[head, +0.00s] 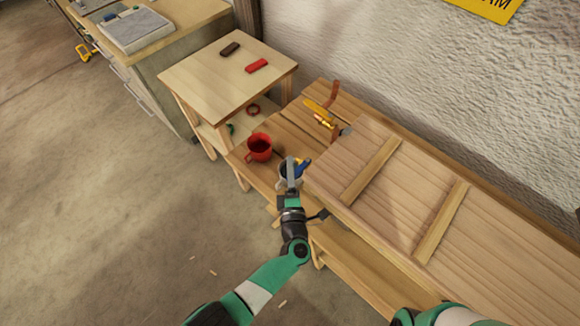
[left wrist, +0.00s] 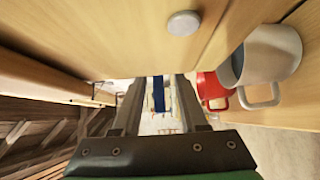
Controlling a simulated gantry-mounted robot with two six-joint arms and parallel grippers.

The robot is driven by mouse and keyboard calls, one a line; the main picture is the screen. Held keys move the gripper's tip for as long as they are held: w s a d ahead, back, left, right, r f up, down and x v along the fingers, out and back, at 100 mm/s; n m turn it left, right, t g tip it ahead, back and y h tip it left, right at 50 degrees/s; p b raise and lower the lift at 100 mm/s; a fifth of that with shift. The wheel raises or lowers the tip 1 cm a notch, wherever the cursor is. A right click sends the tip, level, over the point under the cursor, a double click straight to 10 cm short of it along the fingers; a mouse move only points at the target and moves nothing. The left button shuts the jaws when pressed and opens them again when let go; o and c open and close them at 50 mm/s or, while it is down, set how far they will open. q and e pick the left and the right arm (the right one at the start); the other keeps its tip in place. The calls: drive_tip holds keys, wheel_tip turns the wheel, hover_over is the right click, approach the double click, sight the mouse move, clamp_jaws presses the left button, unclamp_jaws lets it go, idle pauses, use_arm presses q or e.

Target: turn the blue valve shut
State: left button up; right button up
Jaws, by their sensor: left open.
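A small blue piece (head: 303,166), which may be the valve's handle, shows just beside my left gripper (head: 292,172) in the head view, at the near edge of the wooden bench. In the left wrist view a narrow blue bar (left wrist: 160,94) shows upright between the fingers of the left gripper (left wrist: 158,84). The fingers stand apart, one on each side of it, with gaps. I cannot tell whether they touch it. The valve's body and pipe are not clear. My right gripper is not in view; only part of its arm shows at the bottom.
A red mug (head: 259,147) stands left of the gripper and a grey mug (left wrist: 268,62) is close by. A yellow-handled item (head: 320,112) lies on the bench behind. A planked wooden panel (head: 400,190) fills the right.

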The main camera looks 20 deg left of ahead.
use_arm(q)
drive_tip(key=p+v, duration=0.3)
drive_tip(key=v, duration=0.8)
drive_tip(key=shift+s, duration=0.2)
